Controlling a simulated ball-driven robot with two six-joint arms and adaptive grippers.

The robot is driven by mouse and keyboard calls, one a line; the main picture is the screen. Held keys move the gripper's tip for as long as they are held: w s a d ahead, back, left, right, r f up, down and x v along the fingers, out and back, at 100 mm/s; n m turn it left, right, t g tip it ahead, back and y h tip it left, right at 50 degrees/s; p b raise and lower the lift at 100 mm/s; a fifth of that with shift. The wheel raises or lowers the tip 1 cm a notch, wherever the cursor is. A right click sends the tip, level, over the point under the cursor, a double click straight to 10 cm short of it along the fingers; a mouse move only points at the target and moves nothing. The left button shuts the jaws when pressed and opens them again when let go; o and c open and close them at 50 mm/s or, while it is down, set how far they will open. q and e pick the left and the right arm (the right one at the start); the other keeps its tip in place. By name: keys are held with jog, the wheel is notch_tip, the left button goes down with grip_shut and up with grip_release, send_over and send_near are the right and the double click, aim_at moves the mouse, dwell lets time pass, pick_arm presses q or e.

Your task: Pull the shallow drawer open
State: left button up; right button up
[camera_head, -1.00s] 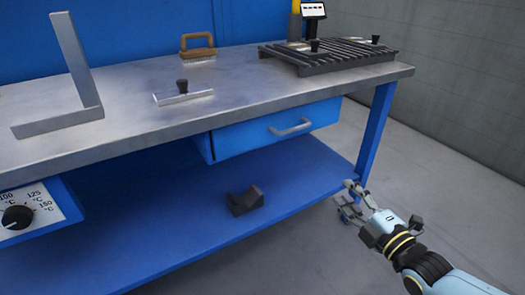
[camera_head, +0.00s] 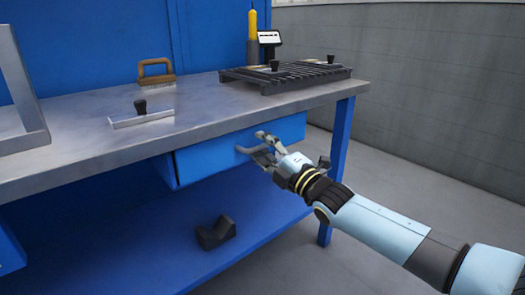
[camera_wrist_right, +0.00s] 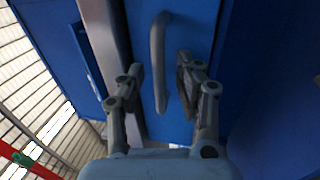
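The shallow drawer is a blue box (camera_head: 205,160) under the workbench top, with a grey bar handle on its front. In the right wrist view the drawer front (camera_wrist_right: 195,25) and its curved handle (camera_wrist_right: 158,60) show clearly. My right gripper (camera_head: 262,147) is at the handle in the head view and hides part of it. In the wrist view its two fingers (camera_wrist_right: 160,80) are apart, one on each side of the handle, with gaps visible. The drawer looks shut or nearly so; I cannot tell exactly. My left gripper is not in view.
The steel benchtop (camera_head: 200,115) holds a black slatted rack (camera_head: 285,77), a brush with a brown handle (camera_head: 156,70), a plate with a black knob (camera_head: 141,114) and a metal angle piece (camera_head: 25,85). A dark V-shaped block (camera_head: 216,235) lies on the blue lower shelf.

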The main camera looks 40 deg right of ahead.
jog(key=shift+w, duration=0.1)
grip_shut()
dwell(0.6)
